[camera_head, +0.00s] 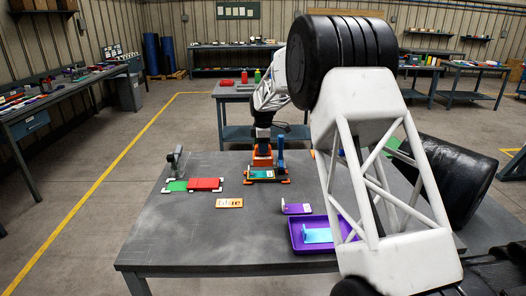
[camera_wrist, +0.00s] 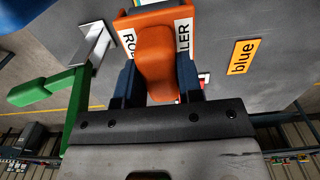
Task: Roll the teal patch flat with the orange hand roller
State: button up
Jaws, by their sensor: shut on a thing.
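My gripper (camera_head: 263,146) is shut on the orange hand roller (camera_head: 263,156), low over the table's middle. In the wrist view, the roller (camera_wrist: 156,50) sits between the two dark blue fingers of my gripper (camera_wrist: 158,72), with white lettered strips on both sides. A small teal piece (camera_head: 261,174), which looks like the teal patch, lies on an orange-cornered fixture (camera_head: 287,181) directly below the roller. I cannot tell whether the roller touches it. The patch is hidden in the wrist view.
A blue upright (camera_head: 281,153) stands right of the roller. Red (camera_head: 206,183) and green (camera_head: 177,186) blocks lie left, near a grey clamp (camera_head: 175,160). A yellow label (camera_head: 229,203), purple piece (camera_head: 296,208) and purple tray (camera_head: 295,243) are nearer. A green lever (camera_wrist: 75,105) is left in the wrist view.

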jog(key=shift+r, duration=0.85)
jog(key=shift+s, duration=0.15)
